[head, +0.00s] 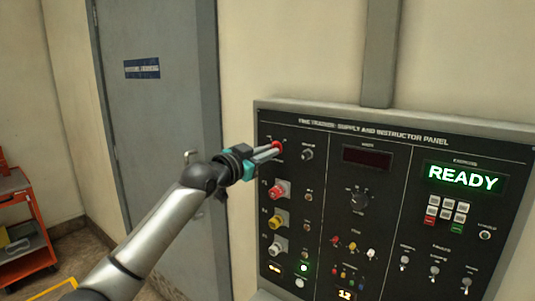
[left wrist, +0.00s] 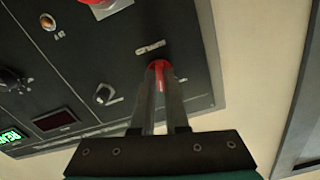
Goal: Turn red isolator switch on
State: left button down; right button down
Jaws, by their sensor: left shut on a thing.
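The red isolator switch (head: 277,145) is at the top left of the black trainer panel (head: 330,210). My left gripper (head: 274,150) reaches it from the left, with its fingers shut on the switch. In the left wrist view the red switch (left wrist: 158,66) shows between the two fingertips (left wrist: 160,80), which cover most of it. I cannot read its position or the label beside it. My right gripper is in neither view.
Below the switch are a red knob (head: 279,189), a yellow knob (head: 277,218) and a white knob (head: 278,246). The panel's display reads READY (head: 462,178). A grey door (head: 150,110) and a red cart (head: 22,230) stand to the left.

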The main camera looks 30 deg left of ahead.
pick_arm(q)
jog(key=shift+m+p, duration=1.15)
jog(key=shift+m, duration=1.75)
jog(key=c, duration=0.9)
grip_release()
